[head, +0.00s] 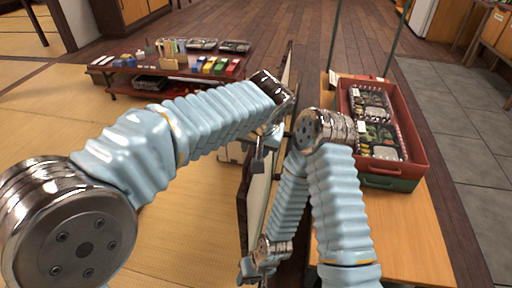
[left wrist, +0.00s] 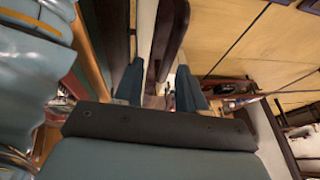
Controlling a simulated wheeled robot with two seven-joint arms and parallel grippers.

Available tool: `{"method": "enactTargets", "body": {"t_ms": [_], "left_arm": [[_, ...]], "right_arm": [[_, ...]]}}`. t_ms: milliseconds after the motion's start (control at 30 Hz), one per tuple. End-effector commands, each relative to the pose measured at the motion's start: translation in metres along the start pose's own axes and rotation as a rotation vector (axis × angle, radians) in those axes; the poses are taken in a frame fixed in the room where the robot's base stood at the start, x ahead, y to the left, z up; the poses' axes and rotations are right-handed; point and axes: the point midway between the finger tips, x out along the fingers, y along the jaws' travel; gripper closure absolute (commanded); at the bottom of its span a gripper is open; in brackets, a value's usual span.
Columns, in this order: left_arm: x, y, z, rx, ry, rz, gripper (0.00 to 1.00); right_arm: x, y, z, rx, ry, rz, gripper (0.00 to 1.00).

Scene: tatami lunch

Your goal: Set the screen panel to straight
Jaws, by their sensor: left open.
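The screen panel (head: 257,200) stands almost edge-on in the middle of the head view, with a pale face and dark wooden frame. Another dark-edged part (head: 288,68) shows farther back, partly hidden by my left arm. My left gripper (head: 266,150) is at the screen's upper part. In the left wrist view its two fingers (left wrist: 158,88) are apart, with a dark frame edge (left wrist: 173,38) and a pale strip running between and beyond them. Contact cannot be told. My right gripper (head: 257,268) is low beside the near end of the panel; its finger gap is unclear.
A low table (head: 112,78) with colourful small items and trays stands at the back left. At right, a red crate (head: 408,148) holding packed lunches sits on a wooden table (head: 420,240). Tatami floor (head: 190,230) is open at left.

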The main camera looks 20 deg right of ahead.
Motion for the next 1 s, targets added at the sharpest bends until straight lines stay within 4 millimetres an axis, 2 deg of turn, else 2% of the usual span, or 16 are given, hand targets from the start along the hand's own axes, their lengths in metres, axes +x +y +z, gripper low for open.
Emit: {"method": "enactTargets", "body": {"t_ms": [300, 500, 700, 1000], "left_arm": [[-0.077, 0.001, -0.001, 0.001, 0.007, 0.004, 0.60], [-0.114, 0.002, -0.001, 0.002, 0.005, 0.005, 0.60], [-0.128, 0.002, 0.000, 0.002, 0.004, 0.005, 0.60], [-0.128, 0.002, 0.000, 0.002, 0.004, 0.005, 0.60]], "right_arm": [[-0.005, -0.003, 0.001, -0.002, -0.002, -0.002, 0.65], [-0.008, -0.006, 0.002, -0.004, -0.004, -0.004, 0.65], [-0.009, -0.007, 0.002, -0.005, -0.005, -0.005, 0.65], [-0.008, -0.007, 0.002, -0.005, -0.005, -0.005, 0.65]]}}
